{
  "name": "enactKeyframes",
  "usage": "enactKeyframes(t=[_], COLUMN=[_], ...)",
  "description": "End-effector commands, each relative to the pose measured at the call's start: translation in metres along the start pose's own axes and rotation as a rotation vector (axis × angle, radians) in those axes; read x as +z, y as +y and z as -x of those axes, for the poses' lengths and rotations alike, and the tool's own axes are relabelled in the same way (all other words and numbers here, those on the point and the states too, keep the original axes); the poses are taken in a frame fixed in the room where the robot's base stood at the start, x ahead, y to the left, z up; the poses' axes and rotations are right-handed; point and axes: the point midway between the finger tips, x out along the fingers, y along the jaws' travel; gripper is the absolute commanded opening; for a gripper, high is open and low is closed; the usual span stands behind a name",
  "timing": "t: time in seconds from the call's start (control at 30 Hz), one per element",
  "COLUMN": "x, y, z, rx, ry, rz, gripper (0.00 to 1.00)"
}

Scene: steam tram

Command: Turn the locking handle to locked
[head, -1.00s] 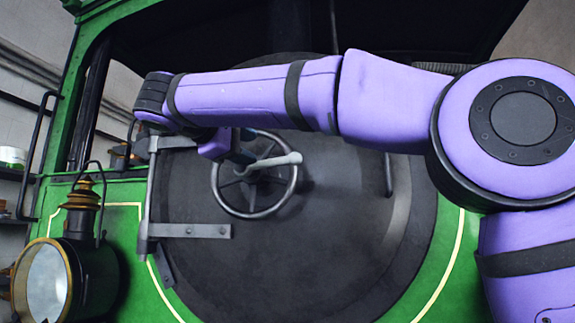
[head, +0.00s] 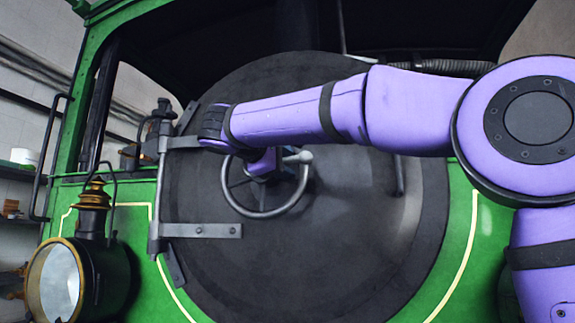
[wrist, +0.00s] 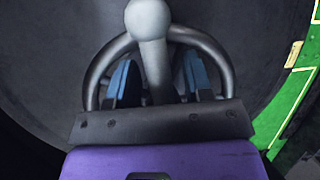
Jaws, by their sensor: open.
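The locking handle (head: 303,157) is a pale grey lever with a rounded knob, at the hub of the round dark door (head: 330,265). In the head view its knob points right, and my wrist hides most of its stem. A grey handwheel (head: 262,214) sits behind it. In the wrist view the handle (wrist: 148,20) runs down between the two blue-faced fingers of my gripper (wrist: 160,82). The gripper is open, with a finger on each side of the stem and gaps visible. In the head view the gripper (head: 266,170) is over the wheel's upper part, its fingertips largely hidden.
A brass-topped lamp (head: 92,270) stands at the lower left. A hinge strap (head: 200,230) and upright hinge rod (head: 158,200) edge the door on the left. A thin vertical bar (head: 399,175) is right of the wheel. The door's lower area is clear.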

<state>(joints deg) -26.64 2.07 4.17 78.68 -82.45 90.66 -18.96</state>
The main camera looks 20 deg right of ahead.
Motion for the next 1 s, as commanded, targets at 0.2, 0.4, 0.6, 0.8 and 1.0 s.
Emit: enactKeyframes(t=[0.2, 0.4, 0.6, 0.8, 1.0], x=[0.000, 0.000, 0.000, -0.001, -0.004], y=[0.000, 0.000, -0.002, -0.009, -0.021], z=[0.000, 0.000, 0.000, -0.001, -0.002], rx=[0.000, 0.000, -0.013, -0.050, -0.111], ry=[0.001, 0.001, 0.009, 0.032, 0.065], rz=[0.000, -0.003, -0.038, -0.137, -0.294], gripper=[0.01, 0.00, 0.00, 0.00, 0.00])
